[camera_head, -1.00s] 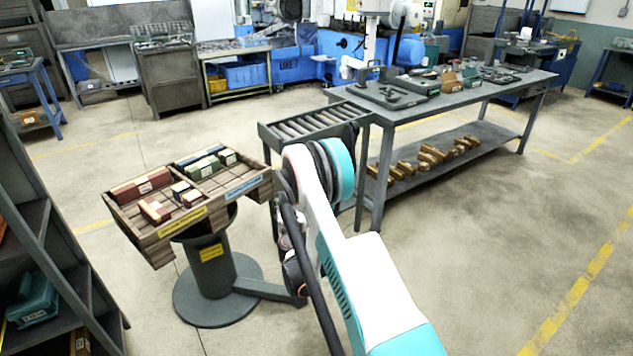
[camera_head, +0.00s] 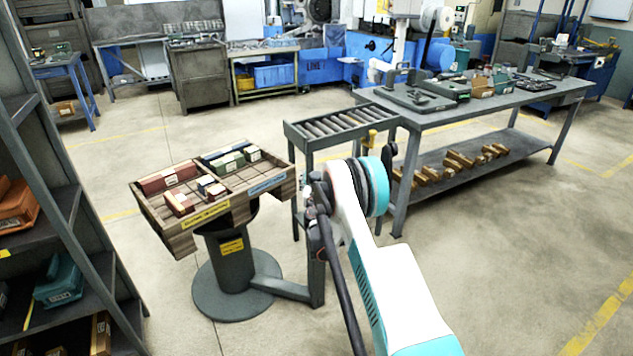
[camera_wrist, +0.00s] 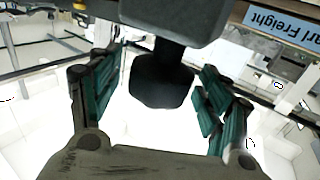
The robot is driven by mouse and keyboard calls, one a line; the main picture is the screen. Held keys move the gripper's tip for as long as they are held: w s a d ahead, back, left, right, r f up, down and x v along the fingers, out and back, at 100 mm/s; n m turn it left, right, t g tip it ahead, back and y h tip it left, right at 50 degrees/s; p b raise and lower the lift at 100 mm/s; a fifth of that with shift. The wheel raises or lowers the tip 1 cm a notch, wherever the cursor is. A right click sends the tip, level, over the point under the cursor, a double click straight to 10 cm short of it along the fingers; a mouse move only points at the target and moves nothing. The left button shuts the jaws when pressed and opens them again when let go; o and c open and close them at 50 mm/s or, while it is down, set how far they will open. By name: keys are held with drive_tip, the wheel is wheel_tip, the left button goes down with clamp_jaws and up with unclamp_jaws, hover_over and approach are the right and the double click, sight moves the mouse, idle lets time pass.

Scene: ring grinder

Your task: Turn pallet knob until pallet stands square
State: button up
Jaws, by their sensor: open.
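The pallet (camera_head: 238,205) is a brown wooden tray on a grey round pedestal (camera_head: 235,275). It has a yellow label and a blue label on its sides and looks turned at an angle to the roller stand. In the wrist view, a dark faceted knob (camera_wrist: 160,82) hangs on a short stem below a dark block. My gripper (camera_wrist: 157,88) is open, with one green-padded finger on each side of the knob and visible gaps between. In the head view, my gripper (camera_head: 313,192) is near the pallet's right end and partly hidden by my arm.
Red, green and blue boxes (camera_head: 228,160) lie on the pallet. A roller stand (camera_head: 340,124) is close behind my arm, and a long workbench (camera_head: 475,105) stands at the right. A shelf (camera_head: 60,220) with bins is at the left. The floor at front right is clear.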

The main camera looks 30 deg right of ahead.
drive_tip(key=shift+w+d, duration=0.15)
drive_tip(key=shift+w, duration=0.2)
drive_tip(key=shift+c, duration=0.2)
drive_tip(key=c, duration=1)
drive_tip(key=shift+c, duration=0.2)
drive_tip(key=shift+m+h, duration=0.3)
drive_tip(key=shift+h, duration=0.1)
drive_tip(key=m+g+h, duration=0.2)
drive_tip(key=h, duration=0.1)
drive_tip(key=shift+w+g, duration=0.1)
drive_tip(key=shift+g, duration=0.2)
drive_tip(key=shift+m+g+h, duration=1.8)
drive_tip(key=shift+m+g, duration=0.2)
drive_tip(key=shift+g, duration=0.2)
